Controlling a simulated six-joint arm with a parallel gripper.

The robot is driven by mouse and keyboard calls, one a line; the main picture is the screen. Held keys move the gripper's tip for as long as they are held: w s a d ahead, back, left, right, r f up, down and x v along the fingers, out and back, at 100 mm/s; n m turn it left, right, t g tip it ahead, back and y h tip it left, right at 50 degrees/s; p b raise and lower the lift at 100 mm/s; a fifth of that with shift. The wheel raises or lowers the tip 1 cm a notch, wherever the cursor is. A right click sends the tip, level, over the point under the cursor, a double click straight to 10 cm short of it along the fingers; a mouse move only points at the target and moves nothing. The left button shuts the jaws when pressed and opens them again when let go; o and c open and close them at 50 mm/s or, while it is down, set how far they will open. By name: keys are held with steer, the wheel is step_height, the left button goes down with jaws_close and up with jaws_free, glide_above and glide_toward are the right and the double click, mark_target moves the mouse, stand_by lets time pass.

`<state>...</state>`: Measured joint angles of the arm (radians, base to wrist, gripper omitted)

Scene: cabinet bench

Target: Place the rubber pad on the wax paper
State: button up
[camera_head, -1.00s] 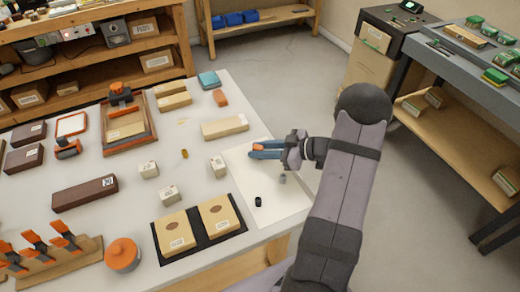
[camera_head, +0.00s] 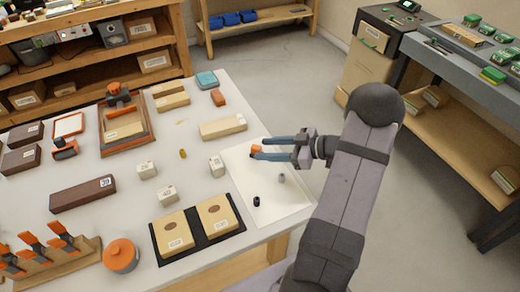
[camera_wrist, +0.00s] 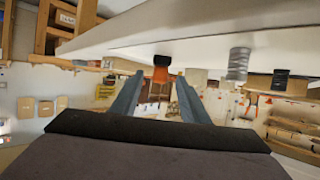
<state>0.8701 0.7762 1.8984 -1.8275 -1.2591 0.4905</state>
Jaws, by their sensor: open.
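A white sheet (camera_head: 262,179), which looks like the wax paper, lies at the right end of the bench. A small orange piece (camera_head: 256,149), possibly the rubber pad, sits near the sheet's upper edge and appears to rest on it. It also shows in the wrist view (camera_wrist: 161,66), where the bench is seen upside down. My gripper (camera_head: 262,149) is open, its two blue-grey fingers pointing left. The fingertips are at the orange piece, which lies between or just past them. Whether they touch it I cannot tell.
On the sheet stand a small black cylinder (camera_head: 256,201) and a grey cylinder (camera_head: 281,178). A dark mat with two tan boxes (camera_head: 214,218) lies just left of it. A long tan block (camera_head: 223,127) and a small pale block (camera_head: 216,166) are close by.

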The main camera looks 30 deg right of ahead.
steer(key=v, duration=0.8)
steer(key=shift+s+d+r+b, duration=0.1)
steer(key=shift+s+d+b, duration=0.1)
steer(key=shift+b, duration=0.15)
